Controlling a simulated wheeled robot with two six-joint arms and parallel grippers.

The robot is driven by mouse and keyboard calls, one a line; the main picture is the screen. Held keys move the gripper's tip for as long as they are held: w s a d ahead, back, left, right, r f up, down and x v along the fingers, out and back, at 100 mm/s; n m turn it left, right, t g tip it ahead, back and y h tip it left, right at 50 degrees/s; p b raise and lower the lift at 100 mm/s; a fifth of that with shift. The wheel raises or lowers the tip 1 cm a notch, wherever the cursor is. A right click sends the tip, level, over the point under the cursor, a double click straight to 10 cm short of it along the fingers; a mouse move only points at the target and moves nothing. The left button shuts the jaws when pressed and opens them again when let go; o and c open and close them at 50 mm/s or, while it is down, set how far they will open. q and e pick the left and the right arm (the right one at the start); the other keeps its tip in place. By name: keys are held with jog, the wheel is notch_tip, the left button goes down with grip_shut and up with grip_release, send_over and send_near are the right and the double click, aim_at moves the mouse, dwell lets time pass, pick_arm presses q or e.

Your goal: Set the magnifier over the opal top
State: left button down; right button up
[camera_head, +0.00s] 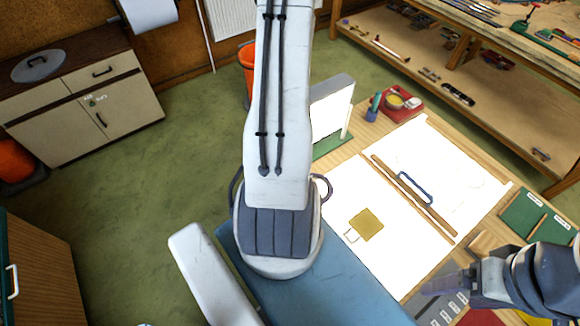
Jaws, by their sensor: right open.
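On the wooden bench, bright white sheets carry a square amber glass piece (366,225) with a small pale outline at its lower left. A blue-rimmed oblong item (415,188) lies farther back, beside a long wooden strip; I cannot tell whether it is the magnifier. The opal top cannot be picked out against the bright white. My right gripper (438,287) is at the lower right, open, near the bench's front part and right of the amber piece. My left gripper is not in view; a large white arm link of mine fills the middle.
A wooden shelf unit (450,60) stands behind. Green floor is open at left.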

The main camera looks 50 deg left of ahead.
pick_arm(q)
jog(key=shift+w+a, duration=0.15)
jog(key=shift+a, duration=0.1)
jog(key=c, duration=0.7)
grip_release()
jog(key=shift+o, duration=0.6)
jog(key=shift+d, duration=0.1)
